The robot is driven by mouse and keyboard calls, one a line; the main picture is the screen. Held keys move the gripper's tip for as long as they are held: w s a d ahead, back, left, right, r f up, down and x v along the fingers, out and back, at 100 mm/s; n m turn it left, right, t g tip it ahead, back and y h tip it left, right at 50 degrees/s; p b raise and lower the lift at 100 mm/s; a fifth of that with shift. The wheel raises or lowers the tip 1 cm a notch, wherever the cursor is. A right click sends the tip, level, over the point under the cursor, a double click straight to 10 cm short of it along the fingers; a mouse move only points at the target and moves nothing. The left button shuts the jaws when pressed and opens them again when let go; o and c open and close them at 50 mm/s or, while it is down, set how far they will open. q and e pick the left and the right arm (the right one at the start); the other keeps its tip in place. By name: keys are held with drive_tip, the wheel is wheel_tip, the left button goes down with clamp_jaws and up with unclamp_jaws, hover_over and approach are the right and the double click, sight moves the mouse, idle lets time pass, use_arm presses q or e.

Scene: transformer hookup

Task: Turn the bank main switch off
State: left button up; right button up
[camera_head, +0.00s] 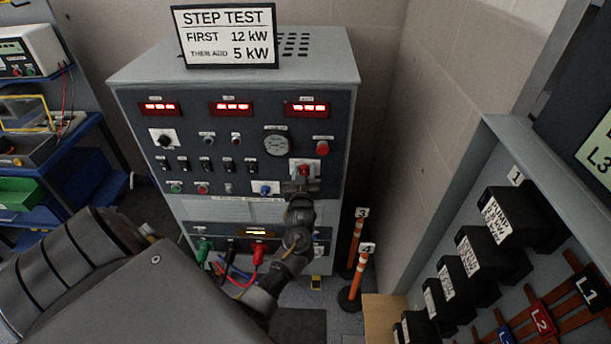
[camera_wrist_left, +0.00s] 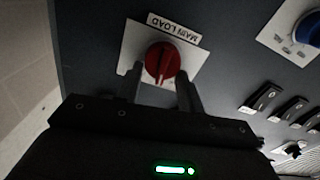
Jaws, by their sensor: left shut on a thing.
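The bank's main switch is a red rotary knob (camera_wrist_left: 162,62) on a white plate, marked MAIN LOAD, upside down in the left wrist view. In the head view the knob (camera_head: 304,168) is on the right of the dark front panel, partly covered by my gripper. My left gripper (camera_head: 301,185) reaches the panel there. In the left wrist view its two fingers (camera_wrist_left: 161,88) stand on either side of the knob, shut on it. A pale line on the knob runs roughly up and down in that view. My right gripper is not in view.
The load bank cabinet (camera_head: 230,80) has three lit red displays. A blue knob (camera_head: 265,188) and a red button (camera_head: 322,150) are near the switch. Cables plug in below. Orange posts (camera_head: 357,240) stand right of the cabinet, and a grey box with black blocks (camera_head: 490,255) is further right.

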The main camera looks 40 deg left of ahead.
use_arm(q)
drive_tip(key=n, duration=0.1)
drive_tip(key=n+b, duration=0.1)
drive_tip(key=n, duration=0.2)
drive_tip(key=shift+s+a+f+b, duration=0.1)
drive_tip(key=shift+f+b, duration=0.15)
drive_tip(key=shift+b, duration=0.05)
drive_tip(key=shift+s+a+n+b, duration=0.1)
drive_tip(key=shift+n+b, duration=0.4)
drive_tip(key=shift+n, duration=1.1)
drive_tip(key=o, duration=1)
